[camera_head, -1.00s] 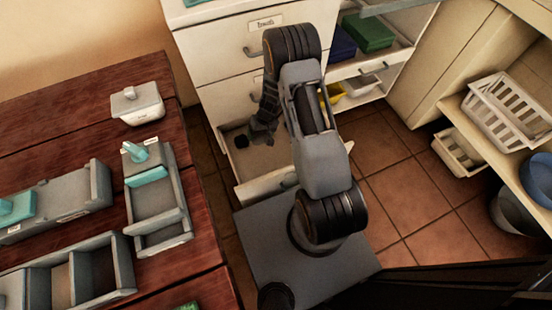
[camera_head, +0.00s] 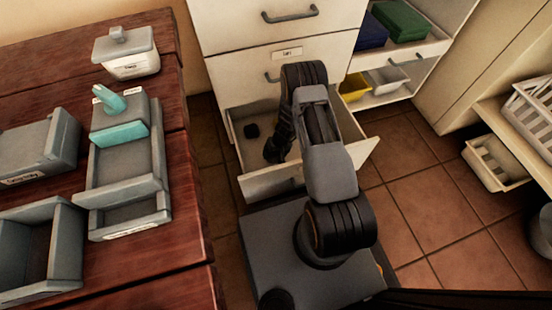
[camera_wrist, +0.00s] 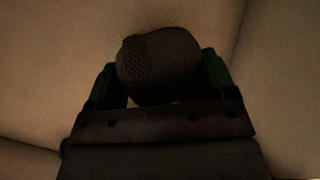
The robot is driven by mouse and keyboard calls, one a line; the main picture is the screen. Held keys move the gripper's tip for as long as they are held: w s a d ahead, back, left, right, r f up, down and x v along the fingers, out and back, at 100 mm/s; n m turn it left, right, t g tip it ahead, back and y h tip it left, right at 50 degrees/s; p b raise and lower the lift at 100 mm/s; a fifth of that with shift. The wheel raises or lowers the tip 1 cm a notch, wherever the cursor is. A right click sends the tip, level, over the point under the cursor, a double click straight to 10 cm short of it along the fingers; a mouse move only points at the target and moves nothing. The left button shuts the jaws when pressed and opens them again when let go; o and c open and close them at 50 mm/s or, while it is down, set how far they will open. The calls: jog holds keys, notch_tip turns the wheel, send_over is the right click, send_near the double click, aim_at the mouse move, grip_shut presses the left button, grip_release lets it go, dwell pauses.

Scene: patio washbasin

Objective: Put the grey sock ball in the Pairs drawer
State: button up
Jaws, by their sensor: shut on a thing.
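My gripper (camera_wrist: 162,100) is shut on the sock ball (camera_wrist: 158,62), a dark knitted ball between the two fingers in the wrist view. Its colour looks brownish grey in the dim light. In the head view my gripper (camera_head: 273,154) reaches down inside the open bottom drawer (camera_head: 272,182) of the white cabinet, and the held ball cannot be made out there. A separate small dark lump (camera_head: 252,130) lies in the drawer, to the upper left of my gripper. The open drawer's front label is hidden from view.
A shut drawer (camera_head: 330,62) with a small label is above the open one. A red wooden table (camera_head: 190,200) with grey trays (camera_head: 150,185) stands at left. Shelves with a yellow bin (camera_head: 355,88) are at right.

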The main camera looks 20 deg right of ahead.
aim_at(275, 158)
jog(key=shift+f+b, duration=0.85)
jog(key=shift+f, duration=1.05)
jog(key=shift+f, duration=0.15)
jog(key=o, duration=0.9)
jog(key=shift+c, duration=0.2)
